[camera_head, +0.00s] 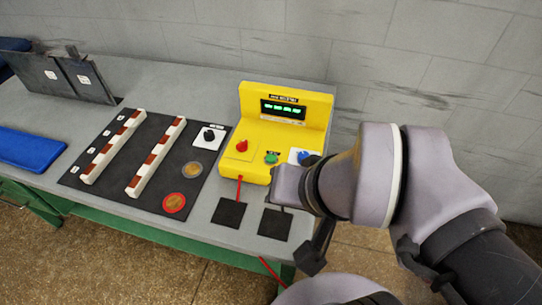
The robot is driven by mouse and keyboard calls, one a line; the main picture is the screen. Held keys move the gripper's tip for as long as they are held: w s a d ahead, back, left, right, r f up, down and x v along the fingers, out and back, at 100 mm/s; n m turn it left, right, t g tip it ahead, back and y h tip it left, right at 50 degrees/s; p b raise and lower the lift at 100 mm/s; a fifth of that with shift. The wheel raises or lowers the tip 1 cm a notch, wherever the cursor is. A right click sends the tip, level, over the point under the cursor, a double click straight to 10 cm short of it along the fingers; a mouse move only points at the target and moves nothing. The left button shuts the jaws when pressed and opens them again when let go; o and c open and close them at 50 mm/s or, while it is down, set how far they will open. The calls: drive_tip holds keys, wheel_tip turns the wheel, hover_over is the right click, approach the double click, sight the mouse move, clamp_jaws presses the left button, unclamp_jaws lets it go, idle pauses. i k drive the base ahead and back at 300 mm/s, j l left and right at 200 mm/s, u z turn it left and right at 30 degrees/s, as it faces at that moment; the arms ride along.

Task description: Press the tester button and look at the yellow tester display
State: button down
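The yellow tester (290,93) stands on the bench against the wall. Its dark display (283,110) is lit with several green characters, too small to read surely. Its front carries a red knob (241,146), a green button (271,158) and a blue knob or button (304,155) on a white plate. My gripper (285,187) comes in from the right, at the tester's lower front right corner, just in front of the green button. I cannot tell whether it touches the tester. Its fingers are not clearly visible, so open or shut is unclear.
Two black square pads (229,213) lie at the bench's front edge; a red lead runs to the left one. A dark mat (100,178) holds two white-and-brown strips, a black knob and two round pieces. A blue tray (28,149) and grey panels (75,77) are at left.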

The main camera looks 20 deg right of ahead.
sight(270, 158)
drive_tip(key=i+j+z, duration=0.1)
drive_tip(key=j+z, duration=0.25)
drive_tip(key=j, duration=0.3)
drive_tip(key=j+z, duration=0.35)
drive_tip(key=j, duration=0.35)
drive_tip(key=j+z, duration=0.35)
drive_tip(key=j, duration=0.3)
